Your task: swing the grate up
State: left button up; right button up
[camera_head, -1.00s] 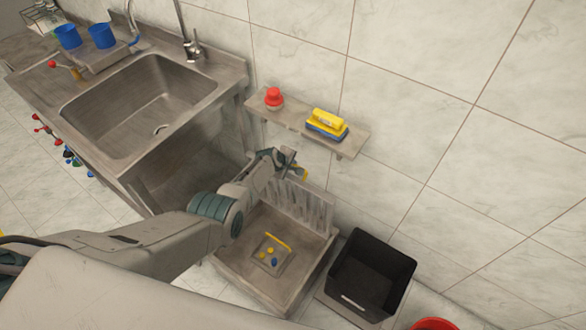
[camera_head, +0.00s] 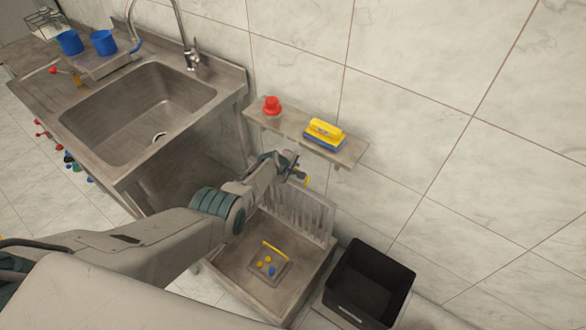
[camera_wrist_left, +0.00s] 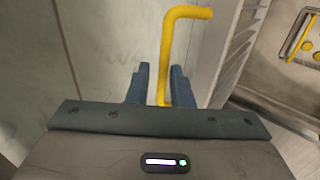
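The grate (camera_head: 303,213) is a pale slatted panel standing upright along the back of the floor basin (camera_head: 225,262). Its slats also show in the left wrist view (camera_wrist_left: 240,40), right of my gripper. A bent yellow handle (camera_wrist_left: 168,50) runs up between my left fingers, closer to the right one, with a gap on its left. Where it joins the grate is hidden. In the head view only a bit of yellow shows at my left gripper (camera_head: 290,168), which is above the grate's upper left edge, under the wall shelf. The gripper looks partly open. My right gripper is out of view.
The wall shelf (camera_head: 345,155), with a red-topped jar (camera_head: 271,106) and a yellow and blue sponge (camera_head: 324,133), is close above my gripper. A sink (camera_head: 135,112) is left. A black bin (camera_head: 368,283) is right. A small plate (camera_head: 283,272) with yellow and blue pieces lies in the basin.

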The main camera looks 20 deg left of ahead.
pick_arm(q)
jog(key=p+v, duration=0.3)
jog(key=shift+r+p, duration=0.15)
jog(key=shift+p, duration=0.25)
jog(key=p+v, duration=0.3)
jog(key=v, duration=0.4)
jog(key=shift+s+a, duration=0.15)
jog(key=shift+s, duration=0.1)
